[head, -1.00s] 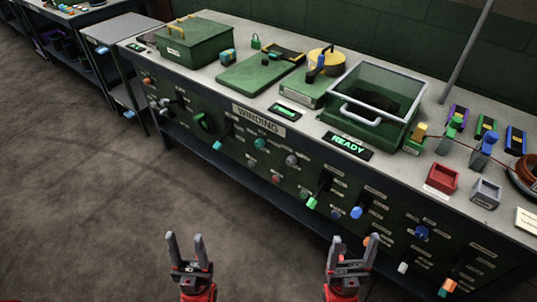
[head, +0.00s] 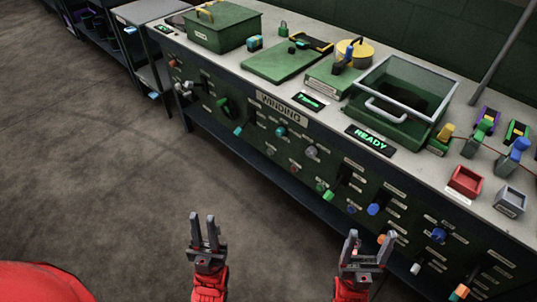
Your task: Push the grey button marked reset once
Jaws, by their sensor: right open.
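The green front panel of the bench carries several knobs, levers and buttons with small labels that I cannot read. A grey round button or knob (head: 312,152) sits right of the teal one, below the WINDING sign. Another pale grey control (head: 416,268) sits low on the right part of the panel. I cannot tell which is marked reset. My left gripper (head: 204,218) is open and empty over the floor, in front of the panel. My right gripper (head: 371,238) is open and empty, in front of the panel's lower right part, apart from the grey controls.
The floor (head: 120,190) at left is clear.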

